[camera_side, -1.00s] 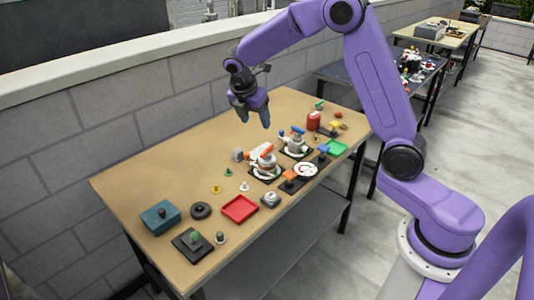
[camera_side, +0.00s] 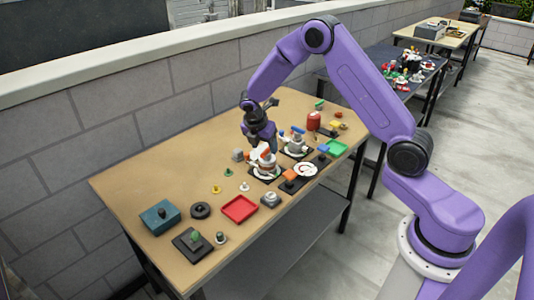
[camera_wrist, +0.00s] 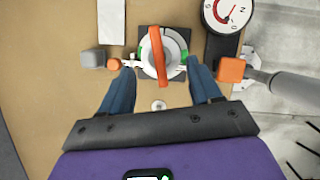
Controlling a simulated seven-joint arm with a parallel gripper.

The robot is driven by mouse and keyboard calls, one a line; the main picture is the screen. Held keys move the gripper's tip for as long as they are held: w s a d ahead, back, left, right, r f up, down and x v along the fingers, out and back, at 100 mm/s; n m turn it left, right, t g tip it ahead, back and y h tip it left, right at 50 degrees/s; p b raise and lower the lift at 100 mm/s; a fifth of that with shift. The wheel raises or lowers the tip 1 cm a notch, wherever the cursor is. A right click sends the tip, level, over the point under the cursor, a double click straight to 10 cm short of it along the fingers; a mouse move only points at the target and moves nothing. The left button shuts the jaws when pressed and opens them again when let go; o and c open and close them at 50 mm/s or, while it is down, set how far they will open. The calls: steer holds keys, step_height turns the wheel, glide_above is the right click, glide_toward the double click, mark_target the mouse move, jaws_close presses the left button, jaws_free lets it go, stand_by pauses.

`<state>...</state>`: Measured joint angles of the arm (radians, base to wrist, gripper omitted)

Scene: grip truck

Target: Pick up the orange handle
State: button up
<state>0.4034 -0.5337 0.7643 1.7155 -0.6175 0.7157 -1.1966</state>
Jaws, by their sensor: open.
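The orange handle (camera_wrist: 159,56) is a long bar on top of a round white and grey valve body (camera_wrist: 150,50), seen from above in the wrist view. In the side view the valve body (camera_side: 265,168) stands on a dark base, and the handle is mostly hidden behind my gripper. My gripper (camera_wrist: 160,82) is open, with its two blue fingers apart on either side of the handle's near end. In the side view my gripper (camera_side: 264,148) is directly over the valve. I cannot tell whether the fingers touch anything.
In the wrist view an orange block (camera_wrist: 231,70) and a dial gauge (camera_wrist: 229,12) are at right, and a grey block (camera_wrist: 92,58) is at left. A second valve with a blue handle (camera_side: 298,130) stands close behind. A red tray (camera_side: 240,209) lies nearer the front left.

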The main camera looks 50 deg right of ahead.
mark_target(266, 150)
steer(key=shift+x, duration=1.95)
steer(key=shift+w+d, duration=0.1)
jaws_close()
steer(key=shift+r, duration=0.15)
